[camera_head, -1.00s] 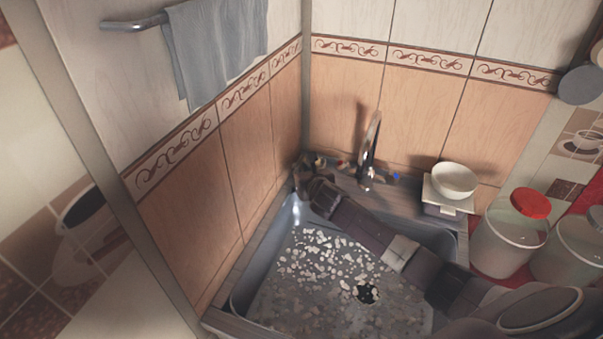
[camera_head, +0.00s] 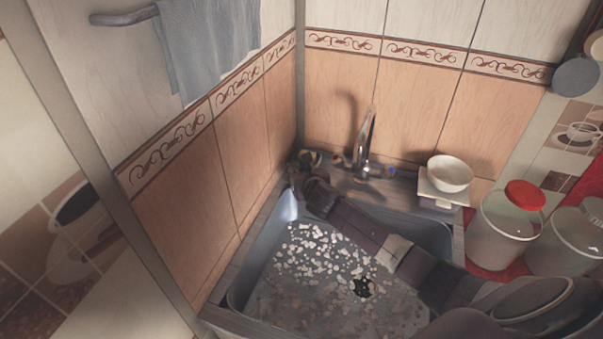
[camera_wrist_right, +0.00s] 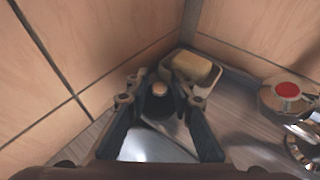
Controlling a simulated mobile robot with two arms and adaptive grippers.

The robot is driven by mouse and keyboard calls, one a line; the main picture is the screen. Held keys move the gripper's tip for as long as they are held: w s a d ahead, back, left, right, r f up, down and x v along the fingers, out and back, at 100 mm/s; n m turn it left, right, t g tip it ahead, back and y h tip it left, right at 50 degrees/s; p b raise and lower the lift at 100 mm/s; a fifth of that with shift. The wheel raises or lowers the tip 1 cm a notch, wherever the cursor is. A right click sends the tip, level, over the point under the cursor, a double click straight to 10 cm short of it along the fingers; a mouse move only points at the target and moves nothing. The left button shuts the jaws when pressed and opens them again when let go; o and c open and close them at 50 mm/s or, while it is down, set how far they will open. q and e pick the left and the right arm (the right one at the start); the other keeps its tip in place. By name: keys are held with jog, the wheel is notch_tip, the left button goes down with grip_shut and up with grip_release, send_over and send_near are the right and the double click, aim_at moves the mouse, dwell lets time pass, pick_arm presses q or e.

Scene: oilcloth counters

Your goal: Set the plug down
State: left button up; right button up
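The plug (camera_wrist_right: 159,103), a dark round piece with a tan top, is at the back left corner of the sink surround in the right wrist view. My right gripper (camera_wrist_right: 156,84) has its fingers spread on either side of it, with what look like gaps between. The wrist view does not clearly show what lies under the plug. In the head view my right gripper (camera_head: 308,170) is at the sink's back left corner and hides the plug. My left gripper is not in view.
A dish with a yellow block (camera_wrist_right: 193,69) sits in the corner just beyond the plug. The tap (camera_head: 364,150) stands to the right, with a red-marked knob (camera_wrist_right: 287,90). A white bowl (camera_head: 450,173) and lidded jars (camera_head: 505,228) are farther right. The sink (camera_head: 237,294) lies in front.

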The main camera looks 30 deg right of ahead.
jog(key=v, duration=1.1)
jog(key=shift+s+r, duration=0.2)
jog(key=shift+s, duration=0.15)
jog(key=shift+a, duration=0.1)
